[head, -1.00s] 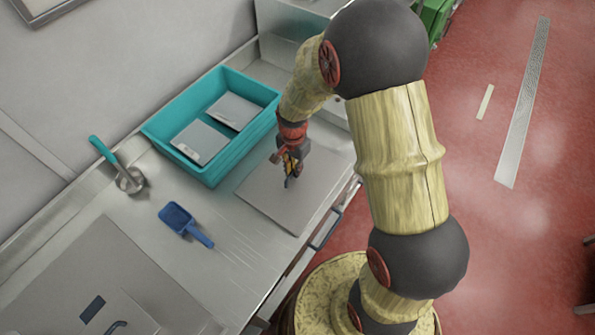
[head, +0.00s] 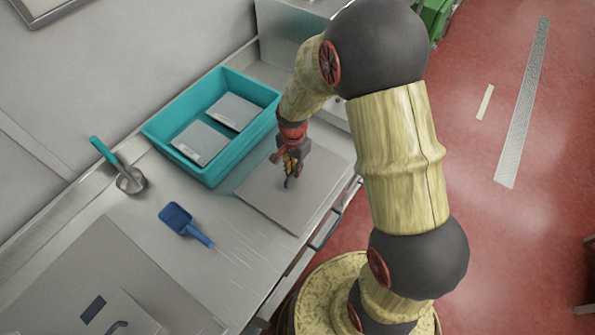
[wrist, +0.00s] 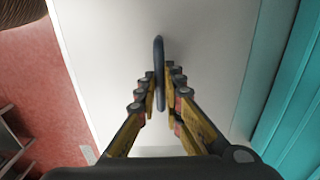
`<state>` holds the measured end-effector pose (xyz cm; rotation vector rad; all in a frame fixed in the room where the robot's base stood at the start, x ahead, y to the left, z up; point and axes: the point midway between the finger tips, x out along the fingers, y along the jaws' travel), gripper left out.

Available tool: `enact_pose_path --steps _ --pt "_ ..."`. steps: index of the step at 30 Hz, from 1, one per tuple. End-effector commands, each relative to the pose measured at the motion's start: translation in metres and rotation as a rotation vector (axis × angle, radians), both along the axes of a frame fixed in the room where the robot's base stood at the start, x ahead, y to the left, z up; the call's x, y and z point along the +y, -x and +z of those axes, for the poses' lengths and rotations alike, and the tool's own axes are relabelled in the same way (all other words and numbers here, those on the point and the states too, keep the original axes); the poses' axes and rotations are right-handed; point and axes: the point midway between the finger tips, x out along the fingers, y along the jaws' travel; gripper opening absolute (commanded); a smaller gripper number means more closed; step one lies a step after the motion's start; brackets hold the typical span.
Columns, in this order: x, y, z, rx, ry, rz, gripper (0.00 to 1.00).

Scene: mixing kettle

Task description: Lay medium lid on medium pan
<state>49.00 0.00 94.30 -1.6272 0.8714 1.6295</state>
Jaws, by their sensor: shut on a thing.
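My gripper (head: 289,176) points down over a flat grey rectangular plate with a thin dark upright handle, which I take for the medium lid (head: 262,200). In the wrist view, the fingers (wrist: 160,88) are shut on the handle (wrist: 159,55), and the pale lid surface (wrist: 110,50) fills the middle. The lid looks level at the counter's front edge, right of the teal tub. I cannot tell whether it touches the surface below. No pan can be clearly made out; a larger grey panel (head: 85,255) with a smaller handled plate lies at lower left.
A teal tub (head: 210,178) holding two grey boxes stands close behind the lid. A blue scoop (head: 178,218) and a teal-handled metal tool (head: 130,180) lie to the left. Bare counter (head: 215,265) lies between the scoop and the front edge.

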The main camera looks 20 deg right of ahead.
Motion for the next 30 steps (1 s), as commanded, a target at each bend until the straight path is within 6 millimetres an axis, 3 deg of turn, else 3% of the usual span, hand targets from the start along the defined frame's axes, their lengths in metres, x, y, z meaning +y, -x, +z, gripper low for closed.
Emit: enact_pose_path --steps 15,30 --pt "0.000 -0.001 0.046 -0.002 0.000 0.000 0.00" --pt "0.000 -0.001 0.046 -0.002 0.000 0.000 0.00"
